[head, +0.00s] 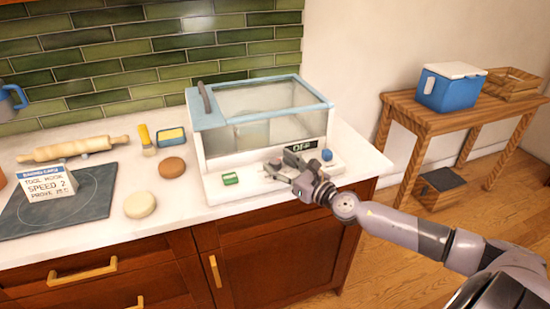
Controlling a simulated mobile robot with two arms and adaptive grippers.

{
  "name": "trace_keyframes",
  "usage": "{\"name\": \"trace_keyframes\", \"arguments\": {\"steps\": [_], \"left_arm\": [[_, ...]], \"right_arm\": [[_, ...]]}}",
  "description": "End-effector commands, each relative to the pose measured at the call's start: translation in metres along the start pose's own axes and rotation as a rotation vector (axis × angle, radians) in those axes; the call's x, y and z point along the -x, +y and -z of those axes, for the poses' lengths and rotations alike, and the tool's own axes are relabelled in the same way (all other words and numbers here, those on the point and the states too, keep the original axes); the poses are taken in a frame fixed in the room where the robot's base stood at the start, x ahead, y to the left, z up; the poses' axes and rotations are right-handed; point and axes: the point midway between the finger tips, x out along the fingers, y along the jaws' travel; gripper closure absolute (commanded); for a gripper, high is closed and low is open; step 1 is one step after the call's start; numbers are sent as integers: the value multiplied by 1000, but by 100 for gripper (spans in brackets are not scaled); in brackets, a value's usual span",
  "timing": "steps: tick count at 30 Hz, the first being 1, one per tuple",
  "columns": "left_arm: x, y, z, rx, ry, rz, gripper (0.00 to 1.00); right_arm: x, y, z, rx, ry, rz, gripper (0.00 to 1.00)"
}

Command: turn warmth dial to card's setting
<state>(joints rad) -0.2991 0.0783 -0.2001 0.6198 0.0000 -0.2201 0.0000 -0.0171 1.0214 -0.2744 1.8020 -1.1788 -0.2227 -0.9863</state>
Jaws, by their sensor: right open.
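A glass proving box (262,112) with a light blue frame stands on the counter. A dark display (302,146) on its front reads "OFF". A blue dial (327,155) sits at the right end of its front panel, and a green button (230,179) at the left. A white card (48,186) at the left reads "TOOL HOOK", "SPEED 2" and a "PROVE" line whose last letters are hard to read. My right gripper (280,167) is open and empty in front of the panel, left of the dial and apart from it. My left gripper is not in view.
A rolling pin (72,149), a yellow-handled brush (146,139), a butter dish (171,137) and dough rounds (140,205) lie left of the box. The card stands on a dark hob (85,208). A wooden table (425,110) holds a blue cooler (450,90) at right.

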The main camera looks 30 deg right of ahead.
Motion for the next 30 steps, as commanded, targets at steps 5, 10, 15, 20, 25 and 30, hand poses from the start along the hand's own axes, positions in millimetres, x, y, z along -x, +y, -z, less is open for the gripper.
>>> {"name": "trace_keyframes", "arguments": {"steps": [5,10,15,20,25,30], "left_arm": [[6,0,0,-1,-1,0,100],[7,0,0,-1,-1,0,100],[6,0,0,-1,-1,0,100],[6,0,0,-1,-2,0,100],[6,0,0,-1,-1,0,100],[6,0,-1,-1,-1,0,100]], "right_arm": [[-17,0,-1,-2,-1,1,49],[-23,0,0,0,1,0,49],[-24,0,1,0,1,-1,49],[-24,0,1,0,1,-1,54],[-23,0,1,0,1,-1,65],[-23,0,1,0,1,-1,76]]}}
